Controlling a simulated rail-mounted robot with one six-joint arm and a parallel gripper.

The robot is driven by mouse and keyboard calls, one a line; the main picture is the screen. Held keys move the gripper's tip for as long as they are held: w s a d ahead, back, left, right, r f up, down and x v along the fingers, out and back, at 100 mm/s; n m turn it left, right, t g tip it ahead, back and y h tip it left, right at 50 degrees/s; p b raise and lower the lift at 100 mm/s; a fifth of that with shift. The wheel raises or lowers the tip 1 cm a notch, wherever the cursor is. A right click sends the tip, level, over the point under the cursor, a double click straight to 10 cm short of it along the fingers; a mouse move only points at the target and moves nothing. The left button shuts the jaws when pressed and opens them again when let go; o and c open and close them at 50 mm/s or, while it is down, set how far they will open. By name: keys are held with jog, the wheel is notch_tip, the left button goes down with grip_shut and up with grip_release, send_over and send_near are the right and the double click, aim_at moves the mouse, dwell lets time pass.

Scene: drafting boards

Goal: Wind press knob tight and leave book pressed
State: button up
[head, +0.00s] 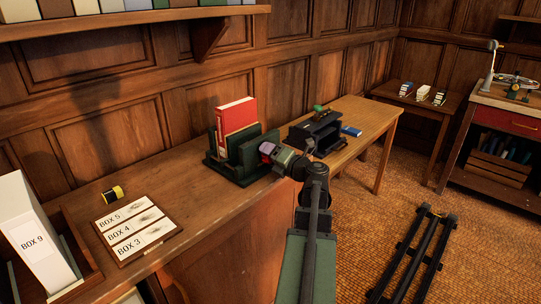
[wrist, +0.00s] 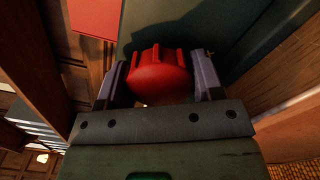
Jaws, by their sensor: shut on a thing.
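The red book (head: 236,116) stands upright in the dark green press (head: 230,166) on the wooden bench, between the press's plates. A corner of the book (wrist: 97,16) shows at the top left in the wrist view. The red ribbed knob (wrist: 159,73) is in the middle of the wrist view, in front of a dark green plate. My gripper (wrist: 160,80) has one finger on each side of the knob and is shut on it. In the head view my gripper (head: 268,152) is at the press's right side and mostly hides the knob.
A white box (head: 32,235) labelled BOX 9 and a label board (head: 131,229) are at the left, with a yellow-black roll (head: 113,194) nearby. A dark device (head: 314,134) and blue item (head: 351,131) are on the table to the right. Bare bench lies left of the press.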

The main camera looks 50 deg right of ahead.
jog(key=m, duration=0.4)
jog(key=o, duration=0.9)
jog(key=n, duration=0.7)
jog(key=shift+n, duration=0.3)
jog(key=c, duration=0.9)
jog(key=m, duration=0.5)
jog(key=shift+m, duration=0.3)
